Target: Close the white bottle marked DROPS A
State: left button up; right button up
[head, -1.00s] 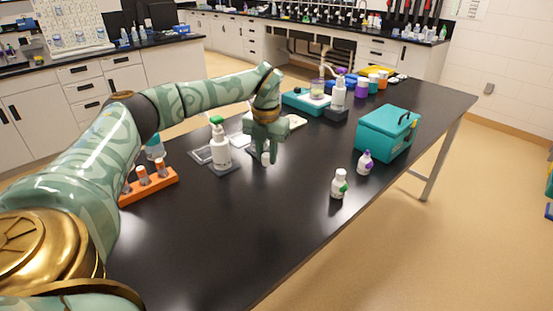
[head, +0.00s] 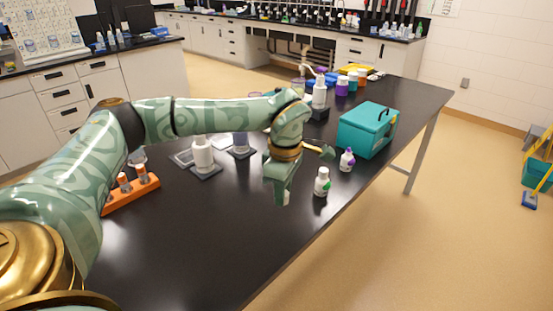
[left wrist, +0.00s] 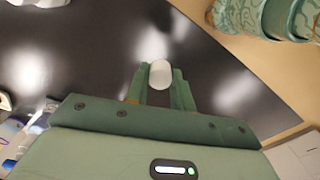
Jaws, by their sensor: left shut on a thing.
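Two small white bottles stand upright on the black table in the head view. One has a green mark (head: 322,182), and the other, a little behind and to its right, has purple on it (head: 347,160). The lettering is too small to read, so I cannot tell which is DROPS A. My left gripper (head: 281,196) is above the table, left of the green-marked bottle and apart from it. It is shut on a small white piece that looks like a cap; the left wrist view shows this white cap (left wrist: 160,74) between the fingertips. My right gripper is not in view.
A teal box (head: 366,130) stands behind the bottles. An orange rack (head: 131,194) with several tubes is at the left. A larger white bottle (head: 202,155) stands on a grey pad, its top hidden by my arm. The front of the table is clear.

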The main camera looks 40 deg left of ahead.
pick_arm(q)
jog(key=s+d+m, duration=1.1)
jog(key=s+m, duration=0.1)
jog(key=m, duration=0.9)
jog(key=shift+s+d+f, duration=0.15)
jog(key=shift+d+f, duration=0.2)
jog(key=shift+d, duration=0.05)
jog(key=shift+a, duration=0.1)
